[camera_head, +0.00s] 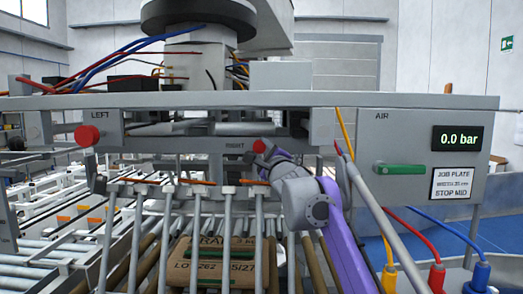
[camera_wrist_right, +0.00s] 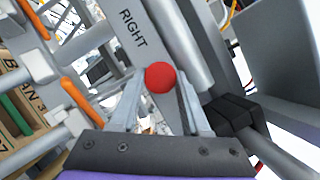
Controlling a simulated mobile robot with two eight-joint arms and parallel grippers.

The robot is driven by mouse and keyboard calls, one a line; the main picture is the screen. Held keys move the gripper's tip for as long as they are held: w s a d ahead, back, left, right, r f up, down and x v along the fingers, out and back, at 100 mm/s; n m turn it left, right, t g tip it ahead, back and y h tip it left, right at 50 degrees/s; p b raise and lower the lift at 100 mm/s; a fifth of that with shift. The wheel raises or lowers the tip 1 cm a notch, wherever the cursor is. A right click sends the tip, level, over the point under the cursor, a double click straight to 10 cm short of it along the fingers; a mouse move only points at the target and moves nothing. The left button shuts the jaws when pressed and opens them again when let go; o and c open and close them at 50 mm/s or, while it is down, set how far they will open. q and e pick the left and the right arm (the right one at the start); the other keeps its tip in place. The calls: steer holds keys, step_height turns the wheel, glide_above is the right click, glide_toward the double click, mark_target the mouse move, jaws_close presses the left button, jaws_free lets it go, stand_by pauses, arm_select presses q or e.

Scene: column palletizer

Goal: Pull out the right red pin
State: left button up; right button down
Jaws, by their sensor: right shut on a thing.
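The right red pin (camera_head: 259,145) shows as a round red knob under the RIGHT label on the grey crossbeam. In the right wrist view its red knob (camera_wrist_right: 160,76) sits between the fingertips. My right gripper (camera_head: 266,153) is at this pin, its purple arm coming up from the lower right. In the right wrist view my right gripper (camera_wrist_right: 158,92) is shut on the pin, and the shaft behind the knob is mostly hidden. The left red pin (camera_head: 87,136) sits in its block under the LEFT label. My left gripper is in neither view.
Grey bars with orange strips (camera_head: 197,183) hang below the beam, in front of a cardboard box (camera_head: 212,264) on rollers. At right are an air panel (camera_head: 375,135) reading 0.0 bar, a green handle (camera_head: 400,169) and coloured hoses (camera_head: 444,231) near my right arm.

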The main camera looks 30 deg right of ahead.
mark_target(257, 146)
stand_by(0.8)
steer(key=shift+s+a, duration=0.4)
steer(key=shift+s, duration=0.2)
steer(key=shift+s+a, duration=0.35)
steer(key=shift+s, duration=0.25)
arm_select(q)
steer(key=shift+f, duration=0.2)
arm_select(e)
steer(key=shift+f, duration=0.1)
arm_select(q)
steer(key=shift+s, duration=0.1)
arm_select(e)
steer(key=shift+c, duration=1.9)
jaws_free()
steer(key=shift+s, duration=0.25)
arm_select(q)
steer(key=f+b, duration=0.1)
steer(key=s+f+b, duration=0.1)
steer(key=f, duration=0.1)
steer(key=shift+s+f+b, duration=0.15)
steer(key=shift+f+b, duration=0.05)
steer(key=shift+b, duration=0.1)
arm_select(e)
steer(key=v, duration=1)
steer(key=shift+s, duration=0.15)
